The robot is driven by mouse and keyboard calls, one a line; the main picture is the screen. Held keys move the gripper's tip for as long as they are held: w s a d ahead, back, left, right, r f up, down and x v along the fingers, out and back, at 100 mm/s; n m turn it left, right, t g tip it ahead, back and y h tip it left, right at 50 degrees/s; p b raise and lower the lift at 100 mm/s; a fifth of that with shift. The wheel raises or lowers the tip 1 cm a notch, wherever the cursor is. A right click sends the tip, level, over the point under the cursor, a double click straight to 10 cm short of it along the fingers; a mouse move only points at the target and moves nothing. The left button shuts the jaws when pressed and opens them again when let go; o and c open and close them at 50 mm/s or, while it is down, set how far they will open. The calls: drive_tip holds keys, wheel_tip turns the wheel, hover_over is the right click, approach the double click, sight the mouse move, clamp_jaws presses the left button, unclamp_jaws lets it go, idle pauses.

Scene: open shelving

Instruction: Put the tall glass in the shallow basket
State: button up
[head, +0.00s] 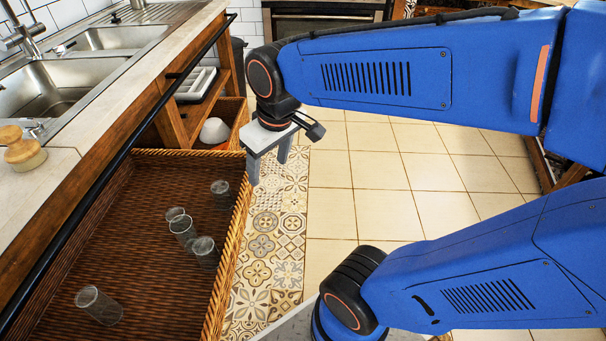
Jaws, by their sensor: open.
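Several clear glasses lie or stand in a large pulled-out wicker basket (138,262) at the left. One larger-looking glass (99,305) is at the near end, apart from the others. The others are a glass (206,252) near the right wall, a glass (184,231) beside it, a small one (174,214) and one farther back (220,192). I cannot tell for sure which is the tall glass. My gripper (268,167) is open and empty, fingers down, by the basket's far right corner in the picture. A second wicker basket (232,108) sits behind.
A white bowl (214,131) is in the second basket. A white tray (196,84) is on the shelf above it. A dark rail (110,160) runs along the counter (92,120) beside the large basket. The tiled floor (385,190) at right is clear.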

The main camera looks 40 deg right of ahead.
drive_tip(key=s+d+m+t, duration=0.1)
drive_tip(key=s+d+m, duration=0.1)
drive_tip(key=s+d, duration=0.2)
drive_tip(key=s, duration=0.3)
drive_tip(key=shift+d+m+t, duration=0.15)
drive_tip(key=shift+m+t, duration=0.25)
drive_tip(key=shift+s, duration=0.1)
idle(0.8)
